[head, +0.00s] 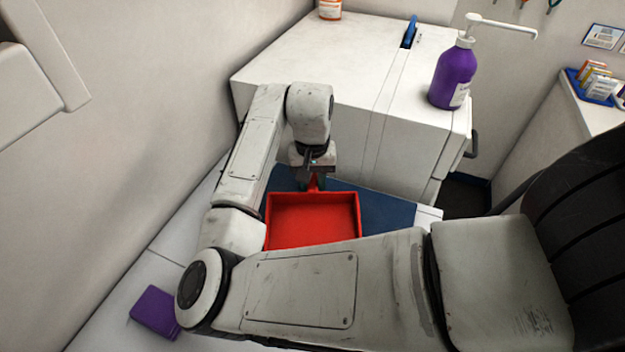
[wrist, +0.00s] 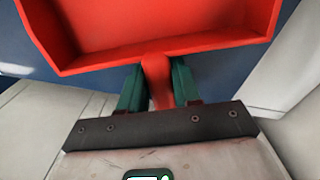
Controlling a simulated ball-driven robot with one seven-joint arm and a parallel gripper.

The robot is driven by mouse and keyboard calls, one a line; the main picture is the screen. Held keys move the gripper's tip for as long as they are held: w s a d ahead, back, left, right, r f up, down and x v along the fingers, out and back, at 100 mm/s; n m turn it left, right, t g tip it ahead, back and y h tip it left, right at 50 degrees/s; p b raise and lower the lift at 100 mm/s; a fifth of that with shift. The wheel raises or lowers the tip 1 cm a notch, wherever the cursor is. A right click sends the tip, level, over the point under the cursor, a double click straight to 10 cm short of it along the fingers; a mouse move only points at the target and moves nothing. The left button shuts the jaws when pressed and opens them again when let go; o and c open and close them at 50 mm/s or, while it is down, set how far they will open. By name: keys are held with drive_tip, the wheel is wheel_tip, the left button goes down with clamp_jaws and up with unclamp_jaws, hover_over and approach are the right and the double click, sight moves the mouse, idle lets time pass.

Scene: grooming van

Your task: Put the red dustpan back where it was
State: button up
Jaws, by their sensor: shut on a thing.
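The red dustpan (head: 312,222) is in the middle of the head view, its open pan facing up and its handle toward the white cabinet. It lies over a dark blue mat (head: 385,212); I cannot tell whether it touches the mat. My gripper (head: 314,184) is at the far side of the pan, shut on the handle. In the wrist view, the green fingers of my gripper (wrist: 158,88) close on both sides of the red handle, and the dustpan (wrist: 160,40) fills the top. My arm hides part of the near edge of the pan in the head view.
A white cabinet (head: 330,60) stands just beyond my gripper. On it are a purple pump bottle (head: 453,75), a blue-handled item (head: 409,32) and an orange-labelled jar (head: 330,9). A purple object (head: 155,312) lies at lower left. A wall closes off the left side.

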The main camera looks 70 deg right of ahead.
drive_tip(key=o, duration=1.1)
drive_tip(key=shift+c, duration=0.2)
wheel_tip(320, 180, up, 12)
drive_tip(key=shift+d, duration=0.1)
idle(0.3)
